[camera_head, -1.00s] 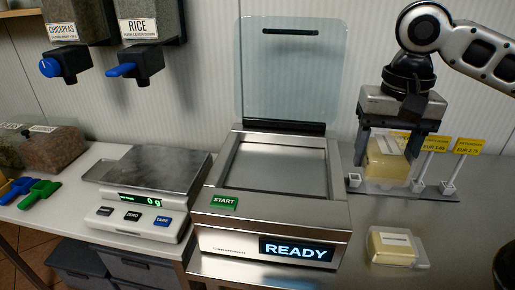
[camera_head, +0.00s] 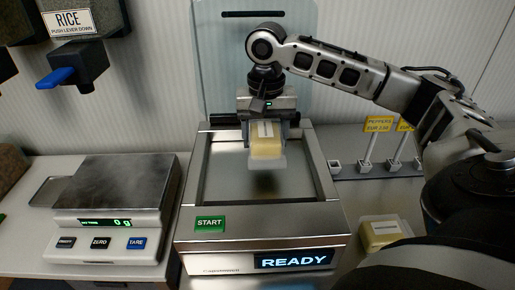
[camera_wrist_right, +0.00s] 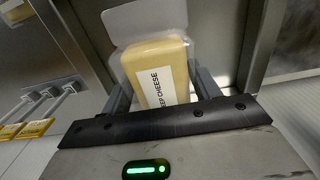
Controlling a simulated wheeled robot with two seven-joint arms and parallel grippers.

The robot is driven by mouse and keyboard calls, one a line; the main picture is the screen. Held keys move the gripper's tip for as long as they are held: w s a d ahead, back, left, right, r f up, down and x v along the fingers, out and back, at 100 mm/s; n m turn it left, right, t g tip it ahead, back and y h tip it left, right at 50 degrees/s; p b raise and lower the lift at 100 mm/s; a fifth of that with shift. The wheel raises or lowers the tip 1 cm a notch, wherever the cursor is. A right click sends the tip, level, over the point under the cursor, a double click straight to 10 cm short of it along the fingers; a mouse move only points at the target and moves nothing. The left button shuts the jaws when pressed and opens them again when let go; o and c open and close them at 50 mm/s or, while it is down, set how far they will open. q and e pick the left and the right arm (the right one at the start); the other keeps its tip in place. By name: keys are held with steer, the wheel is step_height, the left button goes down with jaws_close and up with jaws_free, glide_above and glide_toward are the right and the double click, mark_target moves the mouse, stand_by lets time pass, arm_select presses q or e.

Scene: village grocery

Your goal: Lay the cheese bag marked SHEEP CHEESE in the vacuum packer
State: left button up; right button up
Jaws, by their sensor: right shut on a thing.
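My right gripper (camera_head: 266,128) is shut on a cheese bag (camera_head: 266,148), a clear bag with a yellow block and a white label. In the right wrist view the cheese bag (camera_wrist_right: 158,68) sits between the fingers, and its label reads "EEP CHEESE", the start hidden. The bag hangs upright over the open chamber of the vacuum packer (camera_head: 190,165), with a shadow on the chamber floor below it. The packer's clear lid (camera_head: 215,60) stands up behind. Its display reads READY, and a green START button (camera_head: 210,223) is at the front left. My left gripper is not in view.
A second cheese bag (camera_head: 380,235) lies on the counter right of the packer, partly hidden by my right arm. A scale (camera_head: 120,200) reading 0 g stands at left. Yellow price signs (camera_head: 378,124) stand at right. A rice dispenser (camera_head: 85,50) hangs at upper left.

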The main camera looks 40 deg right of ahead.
mark_target(258, 126)
steer(key=shift+w+a+f, duration=0.15)
steer(key=shift+w+f, duration=0.45)
steer(key=shift+f, duration=0.05)
steer(key=f, duration=0.3)
steer(key=shift+w, duration=0.4)
steer(key=shift+f, duration=0.5)
steer(key=o, duration=1.1)
steer(key=shift+f, duration=0.15)
step_height(258, 126, up, 12)
steer(key=shift+r, duration=0.2)
